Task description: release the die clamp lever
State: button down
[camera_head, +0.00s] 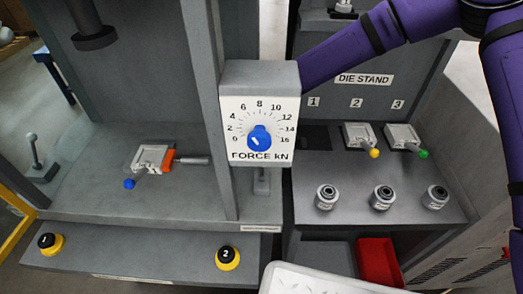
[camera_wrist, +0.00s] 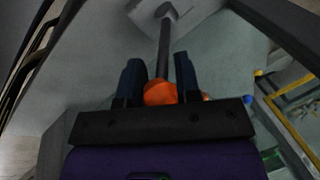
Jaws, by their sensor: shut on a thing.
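The lever shows in the wrist view as a dark rod (camera_wrist: 163,48) running from a pale grey mount (camera_wrist: 166,12) to an orange knob (camera_wrist: 160,94). My gripper (camera_wrist: 160,78) has its two dark fingers on either side of the knob and is shut on it. In the head view my gripper is hidden behind the force dial box. A die (camera_head: 150,156) with a blue ball sits on the press bed, with an orange block (camera_head: 169,160) and grey cylinder (camera_head: 192,160) at its right. I cannot tell whether these belong to the lever.
The force dial box (camera_head: 260,80) blocks much of the head view. The die stand (camera_head: 310,170) at right holds two dies, with yellow and green balls, and several round fittings. Two yellow-rimmed buttons (camera_head: 50,244) (camera_head: 228,258) sit at the front. A red bin (camera_head: 378,262) is lower right.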

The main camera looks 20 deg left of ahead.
jog(key=shift+s+d+r+t, duration=0.2)
jog(key=shift+s+t, duration=0.2)
jog(key=shift+t, duration=0.2)
jog(key=c, duration=0.8)
grip_release()
jog(key=shift+a, duration=0.1)
jog(key=r, duration=0.3)
jog(key=w+d+r, duration=0.1)
jog(key=r, duration=0.6)
jog(key=shift+w+d+r, duration=0.2)
jog(key=shift+d+r, duration=0.1)
jog(key=shift+d, duration=0.05)
